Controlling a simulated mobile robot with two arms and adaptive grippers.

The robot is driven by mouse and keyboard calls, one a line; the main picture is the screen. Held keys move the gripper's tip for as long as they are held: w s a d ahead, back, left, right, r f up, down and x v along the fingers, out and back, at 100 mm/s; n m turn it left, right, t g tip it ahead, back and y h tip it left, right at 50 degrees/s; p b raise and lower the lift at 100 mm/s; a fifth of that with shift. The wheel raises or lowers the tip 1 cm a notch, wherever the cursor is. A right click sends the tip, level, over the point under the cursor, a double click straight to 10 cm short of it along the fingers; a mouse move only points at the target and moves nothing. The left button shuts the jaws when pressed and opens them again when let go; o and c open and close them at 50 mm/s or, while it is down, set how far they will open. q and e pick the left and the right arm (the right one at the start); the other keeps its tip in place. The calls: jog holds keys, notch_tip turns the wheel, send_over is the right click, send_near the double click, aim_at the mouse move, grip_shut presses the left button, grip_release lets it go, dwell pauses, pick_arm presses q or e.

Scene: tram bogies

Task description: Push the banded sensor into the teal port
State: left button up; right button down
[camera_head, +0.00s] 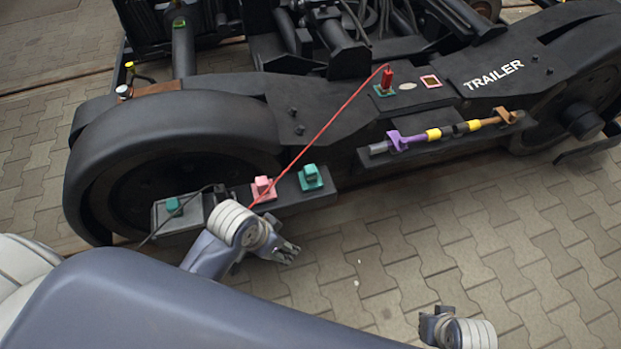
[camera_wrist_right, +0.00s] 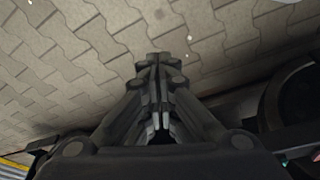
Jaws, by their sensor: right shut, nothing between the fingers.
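A rod with yellow and black bands (camera_head: 461,128) lies along a ledge on the bogie's side, between a purple bracket and a brown bracket; I cannot tell if it is the banded sensor. A teal block (camera_head: 311,178) stands on the lower grey ledge, right of a pink block (camera_head: 262,187). Another teal piece (camera_head: 173,205) sits on a grey box at the left. Which teal piece is the port is unclear. My left gripper (camera_head: 287,251) is below the ledge, its opening too small to judge. My right gripper (camera_head: 430,321) is shut and empty over the paving; its closed fingers show in the right wrist view (camera_wrist_right: 160,95).
A red plug (camera_head: 387,78) stands in a green base on the bogie's top, and its red cable runs down past the pink block. A pink-framed square (camera_head: 431,82) lies beside it. Wheels flank the ledges. The paving (camera_head: 470,220) in front is clear.

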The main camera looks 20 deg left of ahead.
pick_arm(q)
jog(key=w+r+m+h, duration=0.15)
jog(key=w+m, duration=0.25)
jog(key=w, duration=0.8)
jog(key=m, duration=0.2)
send_near(309, 167)
jog(key=shift+w+a+r+g, duration=0.2)
jog(key=shift+w+a+g, duration=0.1)
jog(key=shift+w+g, duration=0.1)
pick_arm(e)
jog(key=s+f, duration=0.3)
jog(key=f, duration=0.8)
jog(key=s+f+g, duration=0.1)
jog(key=s+f, duration=0.2)
jog(key=f, duration=0.8)
jog(key=shift+s+d, duration=0.3)
jog(key=shift+d, duration=0.05)
jog(key=shift+r, duration=0.1)
